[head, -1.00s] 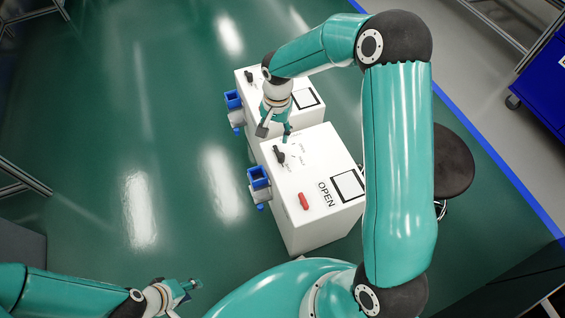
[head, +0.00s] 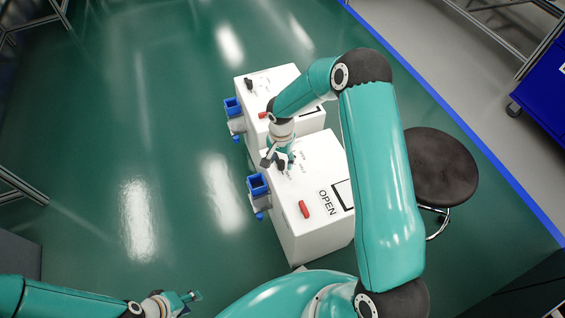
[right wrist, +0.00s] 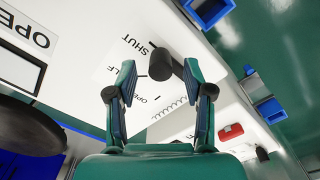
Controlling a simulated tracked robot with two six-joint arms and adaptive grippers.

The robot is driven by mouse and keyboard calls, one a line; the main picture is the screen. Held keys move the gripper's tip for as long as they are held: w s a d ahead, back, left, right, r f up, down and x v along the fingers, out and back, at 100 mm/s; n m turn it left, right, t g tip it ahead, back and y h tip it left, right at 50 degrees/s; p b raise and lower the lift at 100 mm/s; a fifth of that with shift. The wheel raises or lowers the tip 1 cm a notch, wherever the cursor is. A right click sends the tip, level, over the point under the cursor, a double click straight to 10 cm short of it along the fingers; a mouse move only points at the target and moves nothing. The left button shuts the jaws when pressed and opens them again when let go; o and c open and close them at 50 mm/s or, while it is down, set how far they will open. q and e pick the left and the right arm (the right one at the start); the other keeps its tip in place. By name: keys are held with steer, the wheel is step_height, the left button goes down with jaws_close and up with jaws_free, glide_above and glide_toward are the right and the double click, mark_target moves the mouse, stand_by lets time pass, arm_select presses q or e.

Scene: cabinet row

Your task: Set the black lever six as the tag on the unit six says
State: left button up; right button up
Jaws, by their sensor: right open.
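The near white unit (head: 290,240) has a tag reading OPEN (head: 327,203) on its top; the tag also shows in the right wrist view (right wrist: 25,32). I cannot read a unit number. Its black lever (right wrist: 160,64) stands between the fingers of my right gripper (right wrist: 158,80), which is open around it. Contact is unclear. The lever's black end is near the printed word SHUT (right wrist: 132,45); partly hidden HALF and OPEN marks lie beside it. In the head view my right gripper (head: 276,162) covers the lever. My left gripper (head: 190,297) is low at the left, empty, its opening unclear.
A red lever (head: 304,208) is on the near unit's top. A second white unit (head: 265,85) stands behind, with its own black lever (head: 249,84). Blue-topped fittings (head: 257,184) stick out on the left sides. A black stool (head: 440,168) stands right. Green floor at left is clear.

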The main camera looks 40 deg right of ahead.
steer(key=shift+f, duration=1.1)
